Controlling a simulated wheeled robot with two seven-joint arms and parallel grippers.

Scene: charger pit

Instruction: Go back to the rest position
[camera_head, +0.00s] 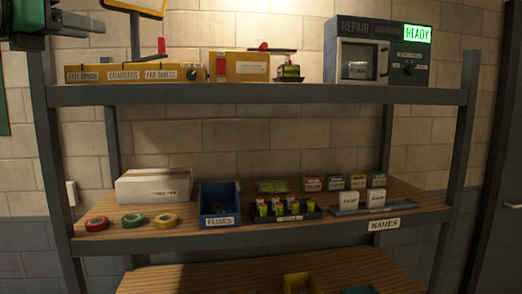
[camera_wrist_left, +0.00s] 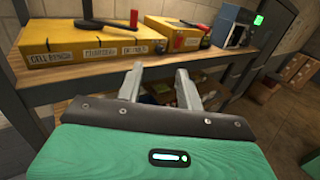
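My left gripper (camera_head: 88,24) shows at the top left corner of the head view, in front of the wall and above the left end of the upper shelf. In the left wrist view its two grey fingers (camera_wrist_left: 160,88) stand apart with nothing between them. They point toward the shelf unit and touch nothing that I can see. My right gripper is in neither view.
The upper shelf (camera_head: 260,95) holds a yellow labelled box (camera_head: 135,73), a second yellow box (camera_head: 238,67) and a grey repair machine (camera_head: 375,50) with a green READY sign (camera_head: 417,34). The middle shelf (camera_head: 260,232) holds a white box (camera_head: 153,186), tape rolls, a blue fuses bin (camera_head: 218,203) and small trays.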

